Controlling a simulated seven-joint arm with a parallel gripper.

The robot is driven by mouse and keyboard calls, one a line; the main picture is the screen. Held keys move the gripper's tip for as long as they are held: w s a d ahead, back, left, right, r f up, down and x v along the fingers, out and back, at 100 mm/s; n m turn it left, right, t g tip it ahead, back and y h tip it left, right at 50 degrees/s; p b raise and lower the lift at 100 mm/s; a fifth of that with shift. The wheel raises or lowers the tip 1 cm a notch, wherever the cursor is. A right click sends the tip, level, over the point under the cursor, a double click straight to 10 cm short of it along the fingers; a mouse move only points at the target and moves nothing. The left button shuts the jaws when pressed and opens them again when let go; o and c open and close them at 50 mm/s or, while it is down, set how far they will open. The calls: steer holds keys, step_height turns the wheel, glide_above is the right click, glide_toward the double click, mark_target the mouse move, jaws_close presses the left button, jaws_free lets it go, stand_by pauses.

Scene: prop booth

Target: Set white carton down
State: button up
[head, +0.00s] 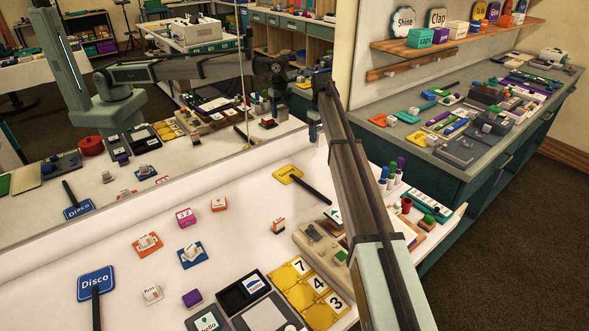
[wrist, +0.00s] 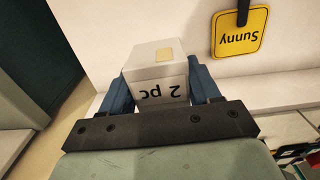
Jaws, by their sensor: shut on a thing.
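The white carton (wrist: 158,78), lettered "2 pc" on one face and with a small tan patch on top, is between the two blue fingers of my gripper (wrist: 158,88) in the wrist view. The gripper is shut on it. White surface shows behind the carton; I cannot tell whether its base touches anything. In the head view my arm reaches to the far end of the white table (head: 237,247), and the gripper (head: 313,130) is small and dark there. I cannot make out the carton in that view.
A yellow "Sunny" sign (wrist: 240,32) lies near the carton; it also shows in the head view (head: 287,173). A mirror (head: 190,110) backs the table. A blue "Disco" sign (head: 96,283), small boxes and yellow number cards (head: 300,285) lie nearer. Bare tabletop surrounds the Sunny sign.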

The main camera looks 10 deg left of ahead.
steer(key=shift+a+r, duration=0.2)
steer(key=shift+r, duration=0.05)
steer(key=s+a+r+n, duration=0.1)
steer(key=s+a+n, duration=0.1)
steer(key=s+a, duration=0.75)
steer(key=s+a+r+n, duration=0.1)
steer(key=s+a, duration=0.6)
steer(key=a, duration=0.6)
steer(key=s+a+n, duration=0.1)
steer(key=s+a, duration=0.2)
steer(key=s, duration=1.1)
steer(key=s+d+f+m, duration=0.2)
steer(key=s+d, duration=0.4)
steer(key=s, duration=0.6)
steer(key=shift+f+m, duration=0.6)
steer(key=shift+f, duration=1.85)
steer(key=shift+f+m, duration=0.6)
steer(key=shift+f, duration=1.8)
steer(key=shift+f, duration=0.1)
